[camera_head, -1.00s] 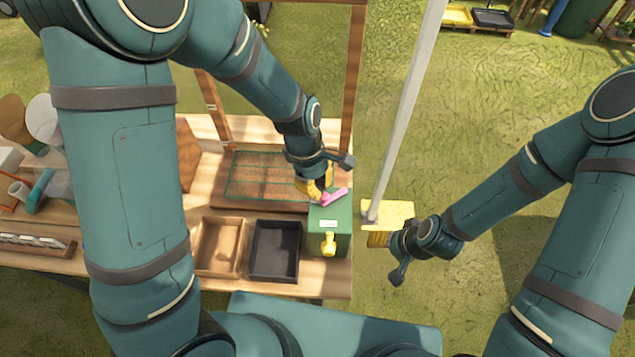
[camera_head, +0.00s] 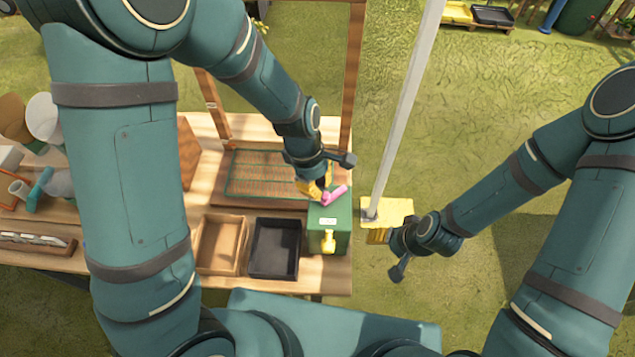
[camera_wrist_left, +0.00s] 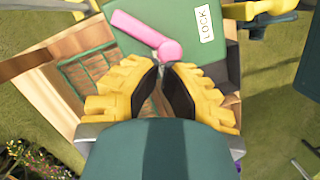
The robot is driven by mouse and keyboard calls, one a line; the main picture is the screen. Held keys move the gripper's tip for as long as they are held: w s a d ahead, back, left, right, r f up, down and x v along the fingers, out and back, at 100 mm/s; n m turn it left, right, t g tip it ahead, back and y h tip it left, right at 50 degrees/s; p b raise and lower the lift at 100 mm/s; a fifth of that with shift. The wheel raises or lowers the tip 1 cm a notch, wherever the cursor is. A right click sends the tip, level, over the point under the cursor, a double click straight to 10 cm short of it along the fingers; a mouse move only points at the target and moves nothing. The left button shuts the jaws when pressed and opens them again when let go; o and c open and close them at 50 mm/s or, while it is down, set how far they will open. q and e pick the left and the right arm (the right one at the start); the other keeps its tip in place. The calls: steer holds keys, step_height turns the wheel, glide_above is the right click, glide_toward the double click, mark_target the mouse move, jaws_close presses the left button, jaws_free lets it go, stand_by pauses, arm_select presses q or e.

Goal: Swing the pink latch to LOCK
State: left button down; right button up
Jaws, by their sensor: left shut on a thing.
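The pink latch (camera_head: 335,195) lies on top of the green box (camera_head: 341,214) at the right end of the table. In the left wrist view the latch (camera_wrist_left: 138,30) is a pink bar with a round end beside the white LOCK label (camera_wrist_left: 204,23); the bar points away from the label. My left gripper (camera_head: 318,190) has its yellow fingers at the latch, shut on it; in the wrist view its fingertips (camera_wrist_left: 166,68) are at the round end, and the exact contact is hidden. My right gripper (camera_head: 398,255) is away to the right of the box, its jaws unclear.
A wooden tray (camera_head: 219,243) and a black tray (camera_head: 274,250) sit left of the box. A yellow fitting (camera_head: 328,242) is on the box front. A wooden frame post (camera_head: 350,100) stands behind, and a pale pole (camera_head: 405,110) rises to the right from a yellow block (camera_head: 399,210).

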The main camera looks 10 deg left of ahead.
arm_select(q)
steer(key=shift+s+d+n+p, duration=0.2)
steer(key=shift+s+n+p, duration=0.2)
steer(key=shift+n, duration=0.4)
stand_by(1.9)
steer(key=shift+w, duration=0.2)
steer(key=shift+w+d, duration=0.35)
steer(key=shift+w, duration=0.25)
steer(key=a+r+p, duration=0.1)
steer(key=a+r, duration=0.2)
steer(key=r, duration=0.2)
steer(key=w+a+r+p, duration=0.1)
steer(key=a+r+p, duration=0.1)
steer(key=r, duration=0.3)
steer(key=shift+w+a+r, duration=0.15)
steer(key=shift+a+r, duration=0.2)
steer(key=shift+a, duration=0.15)
stand_by(0.3)
